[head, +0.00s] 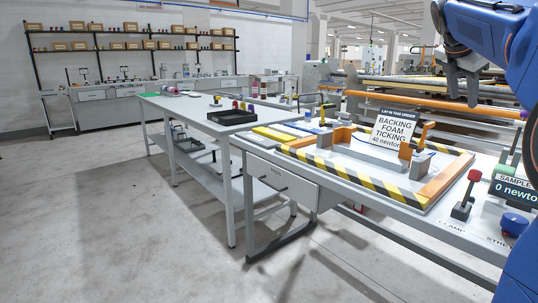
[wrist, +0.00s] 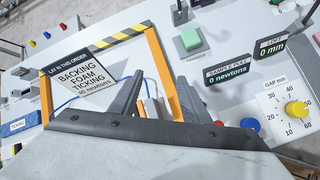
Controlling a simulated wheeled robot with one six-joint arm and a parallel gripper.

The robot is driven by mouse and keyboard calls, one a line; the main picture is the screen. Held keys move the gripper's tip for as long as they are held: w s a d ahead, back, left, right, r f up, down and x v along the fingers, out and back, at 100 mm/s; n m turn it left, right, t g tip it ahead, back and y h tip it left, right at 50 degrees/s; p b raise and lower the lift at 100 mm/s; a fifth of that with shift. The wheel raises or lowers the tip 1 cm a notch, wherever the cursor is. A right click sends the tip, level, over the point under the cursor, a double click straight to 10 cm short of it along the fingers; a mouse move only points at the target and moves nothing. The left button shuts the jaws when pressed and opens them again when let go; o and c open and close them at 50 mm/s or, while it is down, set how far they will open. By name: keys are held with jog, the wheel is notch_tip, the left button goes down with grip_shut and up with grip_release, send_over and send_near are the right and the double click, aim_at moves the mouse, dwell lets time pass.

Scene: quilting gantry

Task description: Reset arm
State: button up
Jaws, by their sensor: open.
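My gripper (head: 462,92) hangs at the upper right of the head view, high above the workbench. Its two dark fingers are apart with nothing between them. In the wrist view the fingers (wrist: 158,84) also stand apart and empty, over the striped frame area. My blue arm comes in from the right edge. The bench holds a yellow-and-black striped frame (head: 362,181) with orange rails (head: 447,178). A sign (head: 393,132) reading "Backing foam ticking, 40 newtons" stands at it, and shows in the wrist view too (wrist: 83,75).
A red-knobbed lever (head: 468,195) and a blue button (head: 514,224) are on the bench's right side. The wrist view shows a green button (wrist: 190,39) and a yellow gap dial (wrist: 296,109). A black tray (head: 232,117) sits on the farther table. The floor at left is clear.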

jog(key=s+a+f+m+y, duration=0.2)
jog(key=s+a+f+m, duration=0.4)
jog(key=s+a+f, duration=0.3)
jog(key=s+a+f+m+y, duration=0.2)
jog(key=s+a+f+m, duration=0.5)
jog(key=s+f, duration=0.7)
jog(key=s+a+f+m+y, duration=0.2)
jog(key=s+a+f+m, duration=0.4)
jog(key=s+a+f, duration=0.6)
notch_tip(320, 180, down, 4)
jog(key=shift+s+f+m+t+y, duration=0.1)
jog(key=shift+s+m+t+y, duration=0.05)
jog(key=shift+m+t+y, duration=0.15)
